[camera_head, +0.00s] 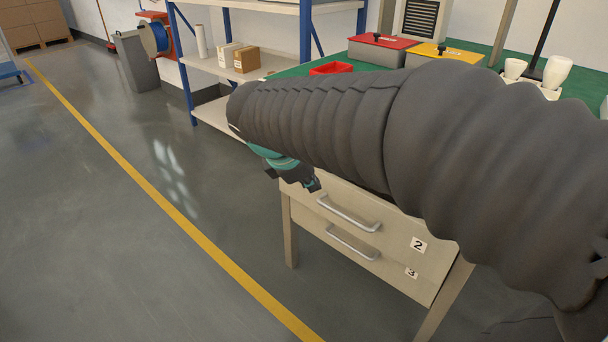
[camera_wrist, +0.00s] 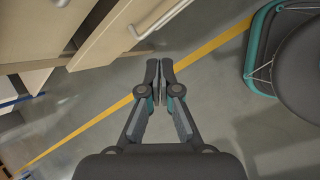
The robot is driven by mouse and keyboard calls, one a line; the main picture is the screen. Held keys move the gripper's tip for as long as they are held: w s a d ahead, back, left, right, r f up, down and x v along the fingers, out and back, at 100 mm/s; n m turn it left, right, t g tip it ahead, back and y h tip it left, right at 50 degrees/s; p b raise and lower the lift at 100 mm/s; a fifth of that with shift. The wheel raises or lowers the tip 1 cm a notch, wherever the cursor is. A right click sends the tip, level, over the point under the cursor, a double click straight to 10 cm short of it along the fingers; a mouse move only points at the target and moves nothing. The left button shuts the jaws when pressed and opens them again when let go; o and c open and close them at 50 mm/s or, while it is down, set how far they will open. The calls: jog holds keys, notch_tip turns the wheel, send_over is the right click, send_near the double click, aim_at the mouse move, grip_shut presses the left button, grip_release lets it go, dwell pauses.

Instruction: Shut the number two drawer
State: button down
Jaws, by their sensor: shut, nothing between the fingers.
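The number two drawer (camera_head: 385,232) is the upper drawer in sight on the bench, with a grey bar handle (camera_head: 348,214) and a "2" label (camera_head: 418,245). Its front seems to stand out past the number three drawer (camera_head: 385,272) below it. My gripper (camera_head: 312,185) is beside the left end of the number two drawer, partly hidden by my arm. In the wrist view my gripper (camera_wrist: 159,75) is shut and empty over the floor. A drawer front (camera_wrist: 118,35) with a handle and a dark gap behind it is at upper left, apart from the fingertips.
My arm hides much of the bench top. A red-lidded box (camera_head: 383,42), a yellow-lidded box (camera_head: 445,54) and a red tray (camera_head: 331,69) stand on the green top (camera_head: 365,58). A blue-post shelf (camera_head: 306,30) stands behind. The floor (camera_head: 130,220) left is clear.

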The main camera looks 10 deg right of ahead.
jog(key=w+a+f+n+t+h+b, duration=0.1)
jog(key=w+a+f+n+h+b, duration=0.1)
jog(key=w+a+n, duration=0.5)
jog(key=w+d+f+b, duration=0.1)
jog(key=w+d+f, duration=0.6)
jog(key=d, duration=0.3)
jog(key=shift+w+b, duration=0.15)
jog(key=shift+b, duration=0.15)
jog(key=shift+r, duration=0.1)
